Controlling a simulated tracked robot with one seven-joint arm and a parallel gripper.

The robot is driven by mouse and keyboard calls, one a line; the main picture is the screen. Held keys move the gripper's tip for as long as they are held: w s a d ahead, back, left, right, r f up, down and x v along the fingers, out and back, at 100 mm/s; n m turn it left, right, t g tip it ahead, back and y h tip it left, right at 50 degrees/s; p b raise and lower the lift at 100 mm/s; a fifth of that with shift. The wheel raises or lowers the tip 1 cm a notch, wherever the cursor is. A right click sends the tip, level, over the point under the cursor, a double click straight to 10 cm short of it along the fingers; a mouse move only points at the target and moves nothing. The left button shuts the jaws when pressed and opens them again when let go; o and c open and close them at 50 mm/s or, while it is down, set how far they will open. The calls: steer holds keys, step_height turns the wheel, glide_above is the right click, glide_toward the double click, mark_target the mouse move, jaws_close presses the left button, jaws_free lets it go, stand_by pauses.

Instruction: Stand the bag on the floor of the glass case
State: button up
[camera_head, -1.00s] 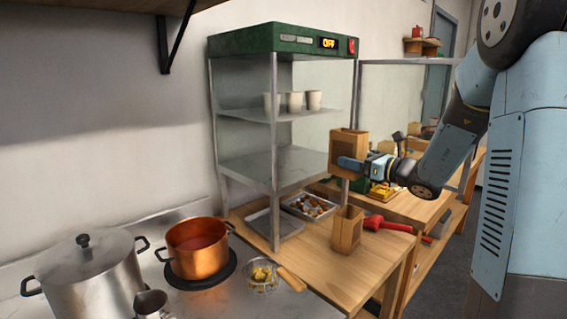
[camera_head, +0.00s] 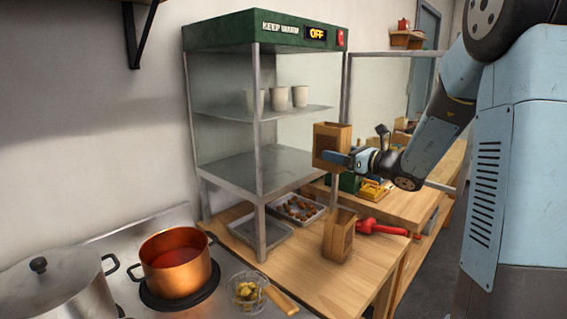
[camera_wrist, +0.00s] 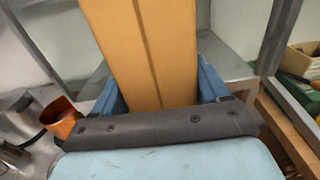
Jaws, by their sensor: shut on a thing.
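My gripper (camera_head: 338,157) is shut on a brown paper bag (camera_head: 331,138) with a dark window. The bag is upright and held in the air to the right of the glass case, at about the height of its lower shelf. In the wrist view the bag (camera_wrist: 150,50) stands between the blue fingers and fills the middle. The glass case (camera_head: 258,165) has a green top reading "KEEP WARM" and "OFF". Its floor (camera_head: 262,168), a bare metal sheet, is empty. A front corner post stands at the middle of the case in the head view.
White cups (camera_head: 277,98) stand on the upper shelf. A second paper bag (camera_head: 339,237) stands on the wooden table, near a tray of chestnuts (camera_head: 299,208) and a red tool (camera_head: 378,228). A copper pot (camera_head: 176,264) is at the lower left.

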steer(key=x, duration=1.7)
steer(key=shift+a+f, duration=0.1)
steer(key=shift+a, duration=0.1)
steer(key=shift+f, duration=1.8)
steer(key=o, duration=1.5)
